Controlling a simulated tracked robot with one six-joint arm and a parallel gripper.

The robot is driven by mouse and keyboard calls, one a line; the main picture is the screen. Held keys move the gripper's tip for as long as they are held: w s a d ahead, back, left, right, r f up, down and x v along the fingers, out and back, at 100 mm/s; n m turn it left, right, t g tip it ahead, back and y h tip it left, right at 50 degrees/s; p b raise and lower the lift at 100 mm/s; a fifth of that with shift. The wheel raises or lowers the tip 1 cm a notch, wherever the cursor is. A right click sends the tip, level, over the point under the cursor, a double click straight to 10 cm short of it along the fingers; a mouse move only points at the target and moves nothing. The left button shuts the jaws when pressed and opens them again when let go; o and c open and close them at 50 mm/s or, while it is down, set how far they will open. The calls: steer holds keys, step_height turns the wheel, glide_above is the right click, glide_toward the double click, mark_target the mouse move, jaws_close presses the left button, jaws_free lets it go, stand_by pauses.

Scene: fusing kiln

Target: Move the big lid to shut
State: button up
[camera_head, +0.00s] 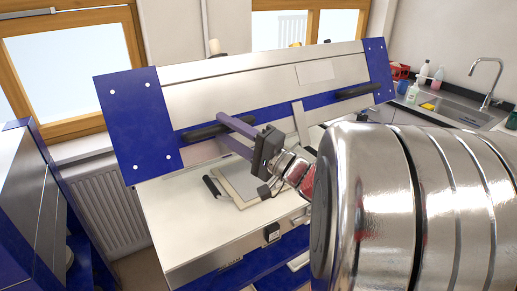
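The big lid (235,92) is a wide silver panel with blue end plates and a blue lower strip. It stands raised and tilted above the pale kiln body (180,229). Two black bar handles sit along its lower part, a left handle (196,133) and a right handle (358,91). My gripper (219,126) reaches in from the right with its two purple fingers apart, at the right end of the left handle. Whether the fingers touch the handle cannot be told. My silver arm covers the right side and hides part of the kiln.
A flat light board (240,184) and a small black item (212,186) lie on the kiln's top under the lid. A blue and grey cabinet (30,200) stands at the left. A sink (455,106) with bottles is at the back right. A radiator (105,205) is behind.

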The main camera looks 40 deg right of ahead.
steer(key=v, duration=1.2)
steer(key=shift+s+f, duration=0.2)
stand_by(0.4)
steer(key=a+f+n+g+y, duration=0.25)
steer(key=a+f+g, duration=0.2)
steer(key=a, duration=0.35)
steer(key=a+f+n+g+y, duration=0.25)
steer(key=a+g, duration=0.25)
steer(key=a, duration=0.4)
steer(key=s+a+f+n+g+h, duration=0.5)
steer(key=s+f+n+g+h, duration=0.1)
steer(key=s+f+h, duration=0.25)
steer(key=d+r+h, duration=0.1)
steer(key=d+r+n+t+h, duration=0.1)
steer(key=r, duration=0.1)
steer(key=r+n+t+h, duration=0.1)
steer(key=shift+d+r, duration=0.3)
steer(key=shift+d, duration=0.1)
